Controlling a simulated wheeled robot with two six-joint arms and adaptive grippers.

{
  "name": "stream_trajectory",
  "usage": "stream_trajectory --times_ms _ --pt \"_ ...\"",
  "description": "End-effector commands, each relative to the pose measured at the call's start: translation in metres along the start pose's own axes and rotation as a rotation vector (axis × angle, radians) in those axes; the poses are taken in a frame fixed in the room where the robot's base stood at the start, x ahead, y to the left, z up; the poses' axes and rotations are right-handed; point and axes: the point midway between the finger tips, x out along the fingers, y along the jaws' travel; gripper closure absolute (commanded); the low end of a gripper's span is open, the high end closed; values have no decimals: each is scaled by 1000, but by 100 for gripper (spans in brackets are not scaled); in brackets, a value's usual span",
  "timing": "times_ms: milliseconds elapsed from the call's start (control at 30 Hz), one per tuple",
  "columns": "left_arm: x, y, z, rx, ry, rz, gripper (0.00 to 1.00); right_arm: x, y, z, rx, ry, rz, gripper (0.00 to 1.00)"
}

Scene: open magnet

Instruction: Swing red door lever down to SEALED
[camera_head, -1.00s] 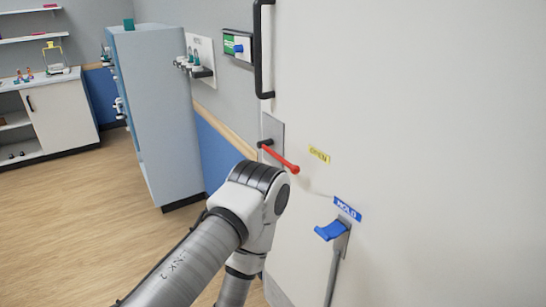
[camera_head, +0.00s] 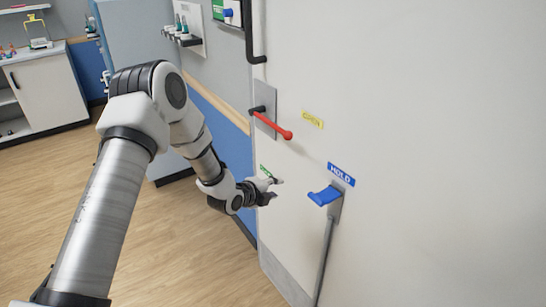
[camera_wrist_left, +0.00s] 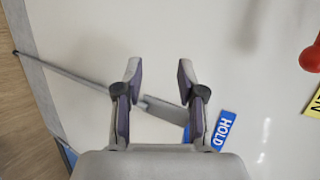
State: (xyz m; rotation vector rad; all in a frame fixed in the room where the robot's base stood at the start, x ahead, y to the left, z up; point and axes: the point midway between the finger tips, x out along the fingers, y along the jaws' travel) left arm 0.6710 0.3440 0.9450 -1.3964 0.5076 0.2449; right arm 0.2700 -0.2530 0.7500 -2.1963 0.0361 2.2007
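The red door lever (camera_head: 270,125) sticks out from a grey plate on the white door (camera_head: 420,130) and slants slightly down to its ball end, beside the yellow OPEN label (camera_head: 312,119). A green label (camera_head: 265,171) lower down is partly hidden by my gripper, and its text is unreadable. My left gripper (camera_head: 278,188) is below the lever, apart from it, in front of the door. In the left wrist view its fingers (camera_wrist_left: 159,75) are open and empty, and the lever's red ball (camera_wrist_left: 311,58) is at the right edge. My right gripper is out of view.
A blue paddle (camera_head: 324,195) on a grey rod stands to the right of my gripper, under the blue HOLD label (camera_head: 341,174). A black door handle (camera_head: 252,35) is above the lever. Open wooden floor (camera_head: 190,245) lies to the left.

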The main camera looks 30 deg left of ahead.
Motion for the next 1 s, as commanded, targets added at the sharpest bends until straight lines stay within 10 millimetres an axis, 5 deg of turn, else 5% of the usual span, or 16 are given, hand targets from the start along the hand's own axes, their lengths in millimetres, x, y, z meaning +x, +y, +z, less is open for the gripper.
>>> stream_trajectory --times_ms 33,100,233,367,733,1000 --pt "-2 -40 30 -2 -41 -96 61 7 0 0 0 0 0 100" --pt "-13 -84 63 -19 -85 -195 61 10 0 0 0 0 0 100" --pt "-36 -128 92 -58 -127 -294 61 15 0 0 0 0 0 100" --pt "-34 -142 94 -56 -130 -308 61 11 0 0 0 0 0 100" --pt "27 -160 102 -56 -128 -305 61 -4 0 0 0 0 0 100" --pt "34 -160 102 -61 -128 -306 61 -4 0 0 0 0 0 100"
